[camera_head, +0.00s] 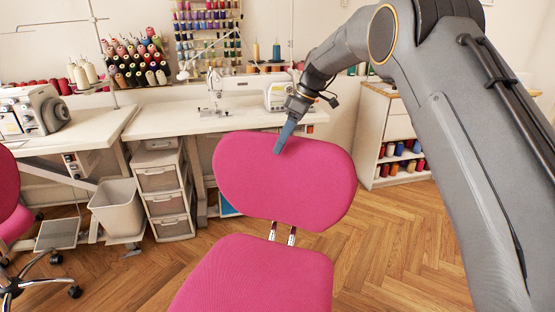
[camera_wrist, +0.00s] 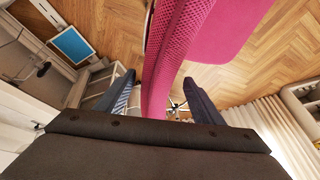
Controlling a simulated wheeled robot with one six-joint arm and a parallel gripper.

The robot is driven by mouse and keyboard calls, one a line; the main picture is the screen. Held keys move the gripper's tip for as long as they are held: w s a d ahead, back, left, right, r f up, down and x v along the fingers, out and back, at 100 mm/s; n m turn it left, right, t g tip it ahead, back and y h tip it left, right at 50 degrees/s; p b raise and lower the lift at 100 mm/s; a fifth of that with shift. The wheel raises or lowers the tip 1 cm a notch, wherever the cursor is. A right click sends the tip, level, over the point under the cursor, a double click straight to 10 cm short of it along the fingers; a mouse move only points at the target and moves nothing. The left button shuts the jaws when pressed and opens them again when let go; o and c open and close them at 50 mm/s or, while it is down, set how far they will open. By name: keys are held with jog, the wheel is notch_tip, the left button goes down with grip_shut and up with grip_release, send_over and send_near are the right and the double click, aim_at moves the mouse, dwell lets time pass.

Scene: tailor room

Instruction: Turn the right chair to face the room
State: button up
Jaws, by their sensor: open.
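The right chair is pink, with its backrest (camera_head: 285,180) in the middle of the head view. Its seat (camera_head: 255,280) is on the side nearer the camera, and the backrest is on the sewing table's side. My gripper (camera_head: 281,143) is at the top edge of the backrest, with one finger over its near face; the other is hidden. In the wrist view the open fingers (camera_wrist: 160,80) lie on either side of the backrest's edge (camera_wrist: 166,60), with visible gaps. The chair's base is hidden in the head view.
A white sewing table (camera_head: 180,119) with a machine stands behind the chair. A drawer unit (camera_head: 163,190) and a grey bin (camera_head: 117,207) are at left, with another pink chair (camera_head: 8,190) at the left edge. Parquet floor (camera_head: 400,245) is clear at right, before a thread cabinet (camera_head: 374,128).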

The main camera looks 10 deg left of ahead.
aim_at(275, 157)
jog(key=x, duration=0.6)
jog(key=shift+a+f+p, duration=0.1)
jog(key=shift+f+p, duration=0.15)
jog(key=shift+p, duration=0.15)
